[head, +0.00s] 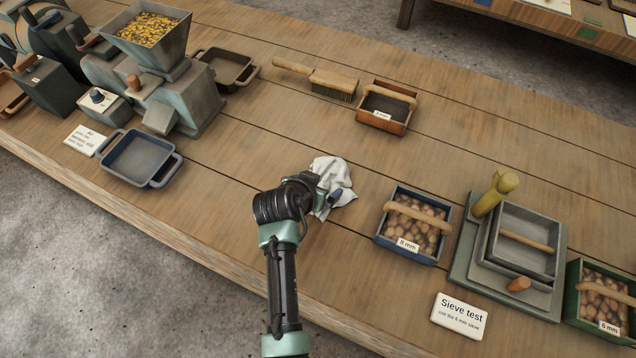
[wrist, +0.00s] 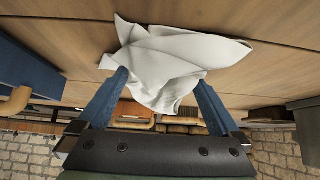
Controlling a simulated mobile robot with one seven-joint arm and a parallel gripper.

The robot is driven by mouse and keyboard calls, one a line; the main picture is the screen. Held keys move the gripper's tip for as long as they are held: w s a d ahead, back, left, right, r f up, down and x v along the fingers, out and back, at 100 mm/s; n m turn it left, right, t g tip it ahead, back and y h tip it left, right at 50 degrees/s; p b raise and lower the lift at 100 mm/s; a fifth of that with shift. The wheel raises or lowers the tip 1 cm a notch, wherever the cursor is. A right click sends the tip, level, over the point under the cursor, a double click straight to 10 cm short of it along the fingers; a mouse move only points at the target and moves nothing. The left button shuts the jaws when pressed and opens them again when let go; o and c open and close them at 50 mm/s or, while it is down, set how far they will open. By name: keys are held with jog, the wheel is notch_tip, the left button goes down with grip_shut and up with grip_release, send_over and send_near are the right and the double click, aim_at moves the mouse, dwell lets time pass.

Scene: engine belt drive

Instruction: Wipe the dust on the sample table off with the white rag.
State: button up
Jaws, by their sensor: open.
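The white rag (head: 342,172) lies crumpled on the wooden sample table (head: 250,140), near the middle of the head view. My gripper (head: 328,195) is low over the rag's near side and covers part of it. In the wrist view the rag (wrist: 172,62) spreads in front of and between the two blue fingers of my gripper (wrist: 162,80). The fingers are wide apart and not closed on the cloth. I cannot tell whether they touch it. I cannot make out a distinct dust patch on the table.
A blue box marked 8 mm (head: 412,226) stands right of the rag, with a sieve stand (head: 510,255) beyond it. A brush (head: 325,80) and an orange-brown box (head: 386,108) lie behind. A blue tray (head: 140,158) is left. Table between tray and rag is clear.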

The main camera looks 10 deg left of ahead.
jog(key=shift+c, duration=0.6)
jog(key=shift+s+f, duration=0.15)
grip_shut()
